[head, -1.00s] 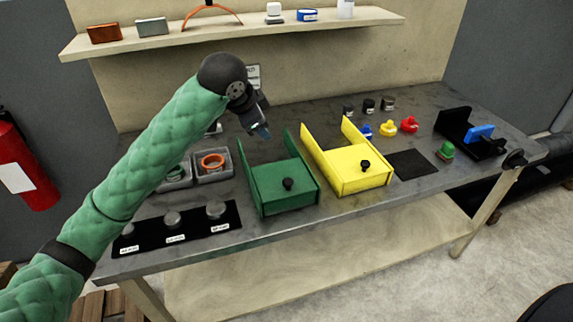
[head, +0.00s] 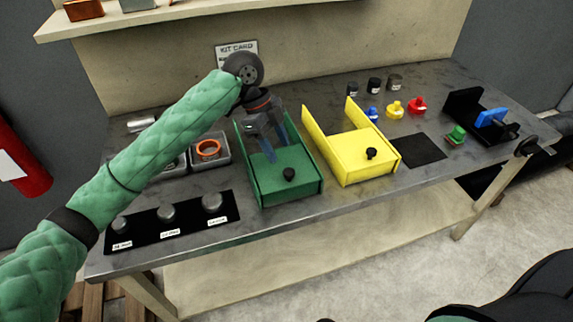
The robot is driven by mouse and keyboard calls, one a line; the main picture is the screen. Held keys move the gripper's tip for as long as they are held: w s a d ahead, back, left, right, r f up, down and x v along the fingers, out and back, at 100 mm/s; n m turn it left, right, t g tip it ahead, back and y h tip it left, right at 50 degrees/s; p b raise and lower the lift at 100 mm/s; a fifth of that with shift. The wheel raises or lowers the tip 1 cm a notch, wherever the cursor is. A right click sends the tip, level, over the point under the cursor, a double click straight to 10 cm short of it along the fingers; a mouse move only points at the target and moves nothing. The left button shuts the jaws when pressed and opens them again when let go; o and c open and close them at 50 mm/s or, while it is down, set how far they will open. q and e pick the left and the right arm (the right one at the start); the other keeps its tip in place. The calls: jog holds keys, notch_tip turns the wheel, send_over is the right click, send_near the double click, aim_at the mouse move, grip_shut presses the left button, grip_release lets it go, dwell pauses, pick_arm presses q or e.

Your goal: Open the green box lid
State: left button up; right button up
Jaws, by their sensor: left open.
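The green box (head: 291,194) stands on the bench with its green lid (head: 295,160) flat across the top. A black knob (head: 289,174) sits near the lid's front edge. My left gripper (head: 272,152) is open and points down over the rear left part of the green lid, behind the knob. Its jaws hold nothing, and I cannot tell if a fingertip touches the lid. It hides part of the box's rear and left wall. My right gripper is not in view.
A yellow box (head: 360,173) with a black knob stands close to the right. A grey bin with an orange ring (head: 208,149) is to the left. A black strip with metal knobs (head: 190,227) lies at the front left. Several colored pieces and a black stand (head: 465,104) are further right.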

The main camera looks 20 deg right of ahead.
aim_at(289, 171)
pick_arm(q)
jog(key=shift+p+x, duration=1.15)
jog(key=shift+x, duration=2.6)
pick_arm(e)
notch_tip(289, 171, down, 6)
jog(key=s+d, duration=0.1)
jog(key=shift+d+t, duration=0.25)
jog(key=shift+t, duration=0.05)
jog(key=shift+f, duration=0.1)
